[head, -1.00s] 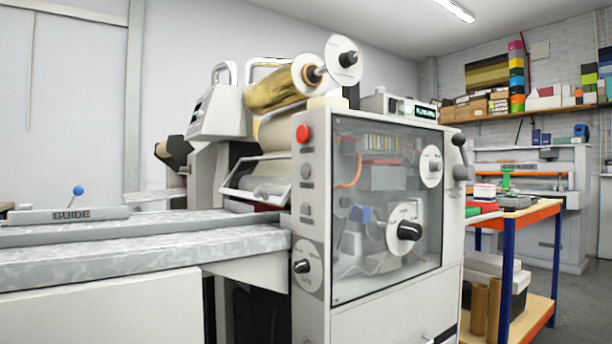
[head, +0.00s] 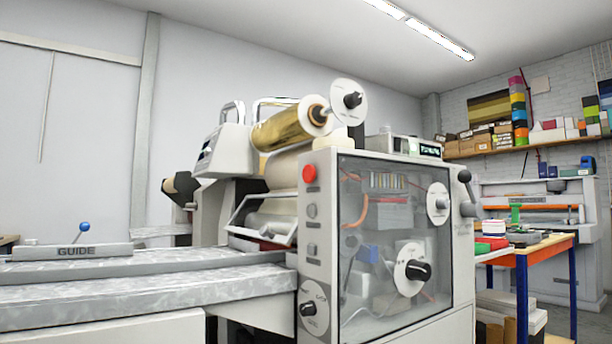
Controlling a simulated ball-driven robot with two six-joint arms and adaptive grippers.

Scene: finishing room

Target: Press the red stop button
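The red stop button (head: 309,173) is a round red cap near the top of the narrow front panel of the pale grey machine (head: 318,262). Grey buttons sit below it on the same panel, and a black knob on a round dial is near the bottom. Nothing covers the red button. Neither of my grippers shows in the head view, so I cannot see where they are relative to the button.
The machine's long feed table (head: 120,294) with a guide bar (head: 72,251) stretches left. A gold foil roll (head: 284,127) sits above. At right stands a blue-legged workbench (head: 573,290) with several items. A shelf (head: 480,150) holds boxes on the back wall.

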